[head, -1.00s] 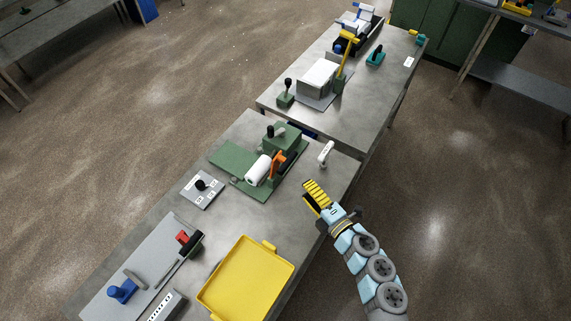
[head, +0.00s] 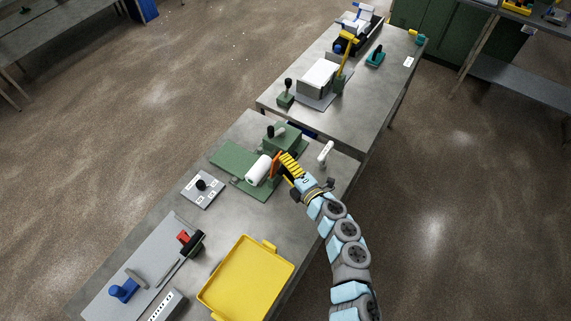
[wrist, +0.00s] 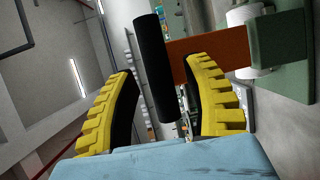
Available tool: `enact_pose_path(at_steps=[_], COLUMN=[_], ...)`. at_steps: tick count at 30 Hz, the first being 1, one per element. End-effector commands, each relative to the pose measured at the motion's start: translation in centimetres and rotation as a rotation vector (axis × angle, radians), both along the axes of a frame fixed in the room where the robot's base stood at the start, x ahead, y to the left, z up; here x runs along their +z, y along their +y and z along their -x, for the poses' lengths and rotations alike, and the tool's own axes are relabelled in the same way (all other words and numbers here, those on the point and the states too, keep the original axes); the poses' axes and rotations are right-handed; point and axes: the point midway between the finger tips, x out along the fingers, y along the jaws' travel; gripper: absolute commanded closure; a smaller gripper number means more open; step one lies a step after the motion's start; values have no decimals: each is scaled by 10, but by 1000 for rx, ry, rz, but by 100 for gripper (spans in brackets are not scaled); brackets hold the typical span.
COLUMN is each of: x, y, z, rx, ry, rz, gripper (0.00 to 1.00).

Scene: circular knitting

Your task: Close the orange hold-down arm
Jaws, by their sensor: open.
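The orange hold-down arm (head: 277,162) belongs to the green fixture (head: 233,158) on the near bench, beside a white roll (head: 258,168). In the wrist view the orange arm (wrist: 215,50) runs from a green block to a black cylindrical handle (wrist: 155,70). My gripper (head: 289,163) has yellow ribbed fingers and is at the orange arm in the head view. In the wrist view my gripper (wrist: 165,90) is open, with the black handle between its two fingers. I cannot tell whether either finger touches the handle. In the head view the gripper partly hides the orange arm.
A white upright piece (head: 326,151) stands right of my gripper. A yellow tray (head: 246,280) lies on the near bench's front part. A second bench (head: 372,92) stands behind.

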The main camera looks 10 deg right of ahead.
Motion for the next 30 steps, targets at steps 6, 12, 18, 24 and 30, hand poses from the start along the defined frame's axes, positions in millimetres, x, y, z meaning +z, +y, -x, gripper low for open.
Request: enact_pose_path(at_steps=[6,12,18,24,30], x=[-1,-1,-1,0,2], y=[0,0,0,1,10], z=[-1,-1,-1,-1,-2], rx=[0,0,-1,0,10], ry=[1,1,1,2,13], rz=[0,0,1,1,14], gripper=[50,82,100,100,100])
